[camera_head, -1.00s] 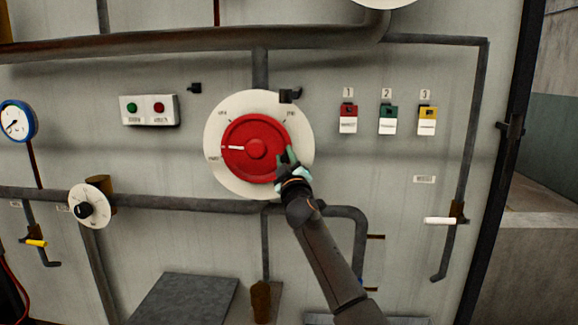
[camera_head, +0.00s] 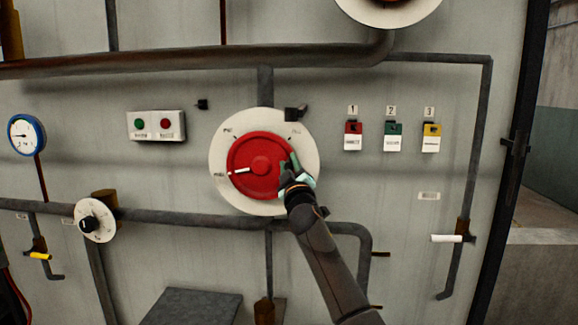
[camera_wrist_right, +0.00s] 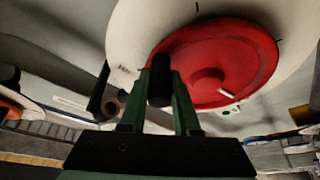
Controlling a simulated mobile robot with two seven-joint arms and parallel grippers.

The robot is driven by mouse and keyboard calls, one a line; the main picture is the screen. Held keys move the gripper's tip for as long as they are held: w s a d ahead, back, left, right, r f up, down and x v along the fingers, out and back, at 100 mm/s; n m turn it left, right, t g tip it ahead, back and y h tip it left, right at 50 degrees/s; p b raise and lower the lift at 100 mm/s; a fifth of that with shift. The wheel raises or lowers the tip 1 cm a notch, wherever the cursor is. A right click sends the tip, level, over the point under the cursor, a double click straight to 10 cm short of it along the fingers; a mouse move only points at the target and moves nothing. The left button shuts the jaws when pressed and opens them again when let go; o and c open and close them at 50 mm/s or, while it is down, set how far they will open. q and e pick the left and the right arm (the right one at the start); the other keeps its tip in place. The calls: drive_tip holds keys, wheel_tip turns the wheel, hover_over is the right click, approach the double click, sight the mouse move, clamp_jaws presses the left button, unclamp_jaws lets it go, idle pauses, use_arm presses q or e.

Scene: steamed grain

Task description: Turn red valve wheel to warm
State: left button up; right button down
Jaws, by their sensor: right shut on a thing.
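The red valve wheel (camera_head: 262,185) sits on a round white dial plate (camera_head: 222,143) on the panel wall. Its white pointer mark (camera_head: 239,170) points left and slightly down, close to the left label (camera_head: 219,175), which is too small to read surely. The wheel also shows in the right wrist view (camera_wrist_right: 235,55). My right gripper (camera_head: 291,169) is at the wheel's right edge. In the right wrist view, its green fingers (camera_wrist_right: 160,95) are closed around a dark cylindrical grip (camera_wrist_right: 160,82) at the wheel's rim. My left gripper is not in view.
A button box (camera_head: 156,125) is at the upper left, and a small white dial (camera_head: 94,220) at the lower left. Numbered red, green and yellow switches (camera_head: 392,137) are to the right. Pipes (camera_head: 180,217) run below the wheel. A white-handled lever (camera_head: 446,238) is at the right.

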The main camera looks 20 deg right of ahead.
drive_tip(key=c, duration=0.8)
unclamp_jaws()
drive_tip(key=shift+s+d+r, duration=0.1)
drive_tip(key=shift+d+r, duration=0.1)
drive_tip(key=shift+r, duration=0.1)
drive_tip(key=shift+o, duration=0.7)
drive_tip(key=shift+a+f, duration=0.1)
drive_tip(key=shift+f, duration=0.1)
drive_tip(key=b+v, duration=0.1)
drive_tip(key=v, duration=1.1)
drive_tip(key=shift+s, duration=0.25)
drive_tip(key=shift+a, duration=0.15)
